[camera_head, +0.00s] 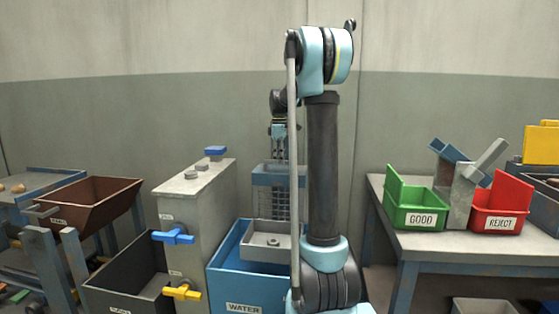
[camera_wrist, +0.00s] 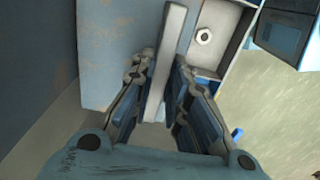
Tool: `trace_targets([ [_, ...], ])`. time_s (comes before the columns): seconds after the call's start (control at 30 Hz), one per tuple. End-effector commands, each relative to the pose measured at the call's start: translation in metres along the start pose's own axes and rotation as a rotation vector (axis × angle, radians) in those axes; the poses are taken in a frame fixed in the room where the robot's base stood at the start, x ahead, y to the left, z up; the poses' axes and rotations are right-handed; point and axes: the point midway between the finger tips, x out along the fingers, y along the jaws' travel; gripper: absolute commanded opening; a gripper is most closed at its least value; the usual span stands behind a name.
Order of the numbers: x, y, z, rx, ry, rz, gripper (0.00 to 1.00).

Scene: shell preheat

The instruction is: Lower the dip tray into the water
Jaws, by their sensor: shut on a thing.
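My gripper (camera_head: 279,133) points down above the blue water tank (camera_head: 232,282), partly behind my own arm. In the wrist view my gripper (camera_wrist: 160,92) is shut on a pale upright bar (camera_wrist: 168,50). A blue-rimmed piece (camera_head: 272,175) with thin upright wires is below the gripper in the head view. The grey dip tray (camera_head: 259,252) is at the tank's opening, below the wires, and looks level. A small round piece lies in it. The tray also shows in the wrist view (camera_wrist: 211,62) with a hex nut in it. The water surface is hidden.
A grey tank (camera_head: 200,220) with blue and yellow valve handles stands left of the water tank. A dark bin (camera_head: 128,285) and a brown bin (camera_head: 90,203) are further left. Right, a table (camera_head: 450,243) bears a green GOOD bin (camera_head: 415,207) and a red REJECT bin (camera_head: 500,209).

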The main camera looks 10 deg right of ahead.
Motion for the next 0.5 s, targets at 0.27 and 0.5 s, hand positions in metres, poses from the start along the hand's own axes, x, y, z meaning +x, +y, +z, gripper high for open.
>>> trace_targets([
  [0.27, 0.035, 0.0, 0.0, 0.001, -0.003, 0.0, 0.0],
  [0.5, 0.097, 0.0, 0.0, 0.001, -0.003, 0.0, 0.0],
])
